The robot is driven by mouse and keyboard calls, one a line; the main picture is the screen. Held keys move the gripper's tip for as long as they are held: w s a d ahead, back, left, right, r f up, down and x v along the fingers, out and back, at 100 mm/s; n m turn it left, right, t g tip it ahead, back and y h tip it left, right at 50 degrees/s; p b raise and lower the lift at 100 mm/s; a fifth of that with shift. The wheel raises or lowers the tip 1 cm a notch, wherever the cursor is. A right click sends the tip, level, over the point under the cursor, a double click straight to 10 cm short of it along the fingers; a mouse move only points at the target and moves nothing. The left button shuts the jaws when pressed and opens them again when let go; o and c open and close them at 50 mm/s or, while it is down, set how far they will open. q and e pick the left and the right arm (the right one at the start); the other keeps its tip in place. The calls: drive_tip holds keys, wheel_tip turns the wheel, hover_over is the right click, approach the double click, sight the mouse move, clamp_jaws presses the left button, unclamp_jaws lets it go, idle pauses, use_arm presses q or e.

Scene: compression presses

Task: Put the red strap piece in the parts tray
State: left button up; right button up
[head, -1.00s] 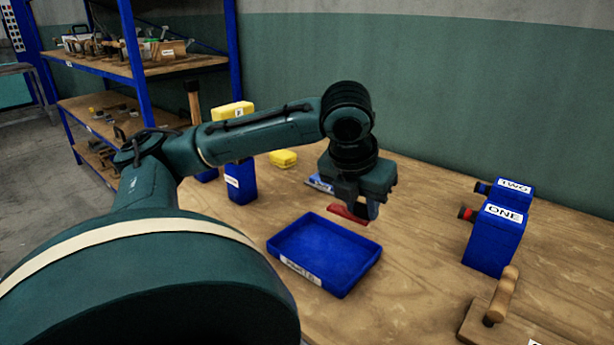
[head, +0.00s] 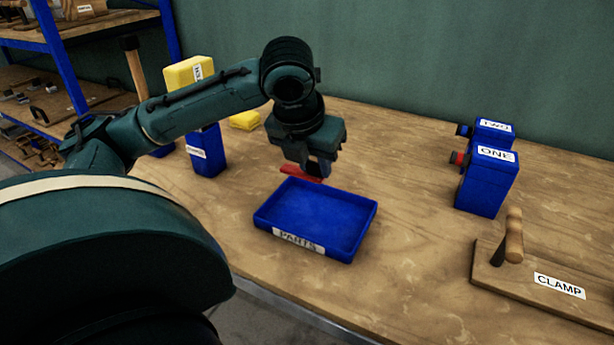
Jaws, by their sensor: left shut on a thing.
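The red strap piece (head: 301,174) is held in my left gripper (head: 308,168), which is shut on it. It is just behind the far edge of the parts tray, and part of it is hidden by the gripper. The parts tray (head: 262,217) is a shallow blue tray labelled PARTS on the wooden bench. Its floor looks empty. My right gripper is not in view.
Blue boxes labelled ONE (head: 486,185) and TWO (head: 493,132) stand on the right. A wooden board labelled CLAMP (head: 520,283) lies at the front right. A blue-and-yellow press (head: 204,150) and a yellow block (head: 244,120) stand at the left. Bench between tray and boxes is clear.

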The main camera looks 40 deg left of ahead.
use_arm(q)
wheel_tip(320, 180, down, 5)
drive_tip(key=shift+f+b, duration=0.15)
drive_tip(key=shift+b, duration=0.75)
drive_tip(key=shift+f, duration=0.45)
wheel_tip(320, 180, down, 3)
drive_tip(key=shift+f+b, duration=0.15)
drive_tip(key=shift+b, duration=0.65)
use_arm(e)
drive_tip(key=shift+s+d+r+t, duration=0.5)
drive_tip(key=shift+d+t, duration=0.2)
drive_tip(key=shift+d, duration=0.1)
use_arm(q)
drive_tip(key=shift+f, duration=0.1)
drive_tip(key=o, duration=0.9)
drive_tip(key=shift+o, duration=0.2)
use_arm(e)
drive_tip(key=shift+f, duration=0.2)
